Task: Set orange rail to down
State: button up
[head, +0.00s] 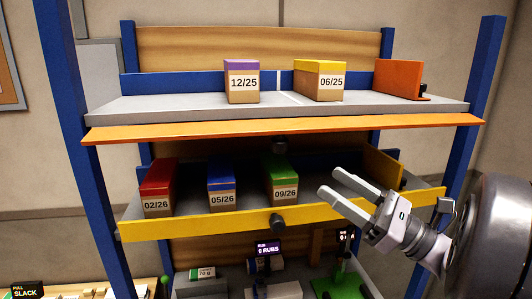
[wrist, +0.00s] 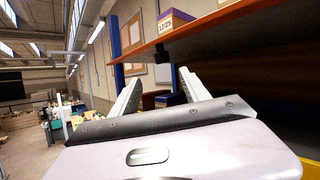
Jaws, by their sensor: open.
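The orange rail (head: 200,131) runs along the front edge of the upper shelf as a narrow strip, with a dark knob (head: 280,143) below its middle. In the wrist view the orange rail (wrist: 235,33) crosses the upper right, and its dark knob (wrist: 176,50) is just above and beyond my fingertips. My gripper (head: 330,181) is open and empty, in front of the lower shelf, below and right of the knob in the head view. It also shows in the wrist view (wrist: 161,77), its fingers apart. I see no contact with the rail.
The upper shelf (head: 170,105) holds a purple-topped box (head: 242,85), a yellow-topped box (head: 320,83) and an orange end stop (head: 398,79). The lower shelf's yellow rail (head: 190,228) has a knob (head: 277,220); red (head: 158,190), blue (head: 221,187) and green (head: 280,182) boxes stand behind it.

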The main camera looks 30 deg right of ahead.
aim_at(279, 145)
jog(key=p+x, duration=0.6)
jog(key=x, duration=0.8)
jog(key=shift+w+r, duration=0.2)
jog(key=shift+w, duration=0.1)
jog(key=shift+s+d, duration=0.2)
jog(key=shift+d, duration=0.05)
jog(key=shift+a, duration=0.1)
jog(key=shift+w+a, duration=0.1)
jog(key=shift+w, duration=0.05)
jog(key=c, duration=0.4)
grip_shut()
jog(key=shift+p, duration=0.3)
